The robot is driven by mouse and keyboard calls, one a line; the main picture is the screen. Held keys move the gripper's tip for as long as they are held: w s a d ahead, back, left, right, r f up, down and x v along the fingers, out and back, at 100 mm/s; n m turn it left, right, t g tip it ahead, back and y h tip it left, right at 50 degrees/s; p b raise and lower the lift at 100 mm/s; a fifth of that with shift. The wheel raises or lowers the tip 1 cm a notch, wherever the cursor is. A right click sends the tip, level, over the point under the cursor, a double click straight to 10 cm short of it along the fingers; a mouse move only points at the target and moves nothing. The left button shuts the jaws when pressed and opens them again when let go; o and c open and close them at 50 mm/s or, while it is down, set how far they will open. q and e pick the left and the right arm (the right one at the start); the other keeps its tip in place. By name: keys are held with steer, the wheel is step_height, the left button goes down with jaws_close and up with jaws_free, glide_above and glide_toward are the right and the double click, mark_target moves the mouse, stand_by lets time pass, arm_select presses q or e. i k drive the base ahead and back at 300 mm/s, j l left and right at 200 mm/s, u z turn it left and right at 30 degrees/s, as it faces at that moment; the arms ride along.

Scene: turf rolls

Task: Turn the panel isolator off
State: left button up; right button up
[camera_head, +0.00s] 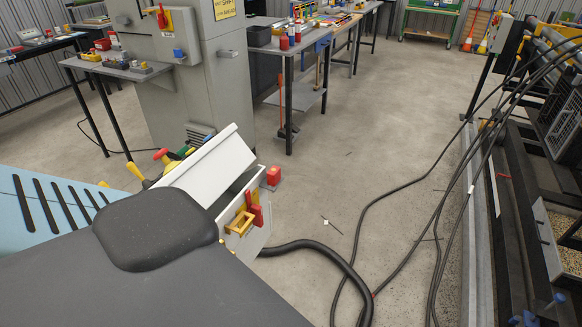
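A tall grey cabinet (218,85) stands at the back left. A red lever on a yellow plate (162,17) is on its upper front; the lever looks roughly upright. A second red lever (253,208) with a yellow, open frame-like piece (240,222) is on the side of a white box (209,165) in the near middle. I cannot tell from this view which of the two is the panel isolator, nor read any on or off mark. Neither of my grippers is in view.
Black cables (400,190) and a thick black hose (325,250) cross the floor at the right. A dark machine frame (515,190) stands at far right. Workbenches (290,50) stand behind. A small red block (273,176) is on the floor. The middle floor (365,115) is mostly clear.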

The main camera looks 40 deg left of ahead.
mark_target(253, 209)
steer(key=i+l+u, duration=0.1)
steer(key=i+u, duration=0.3)
steer(key=i, duration=0.15)
steer(key=i+l+u, duration=0.3)
steer(key=i+u, duration=0.15)
steer(key=i+l+u, duration=0.1)
steer(key=u, duration=0.3)
steer(key=i+l+u, duration=0.2)
steer(key=u, duration=0.2)
steer(key=i+l+u, duration=0.1)
steer(key=u, duration=0.35)
steer(key=i+l+u, duration=0.1)
steer(key=l+u, duration=1.4)
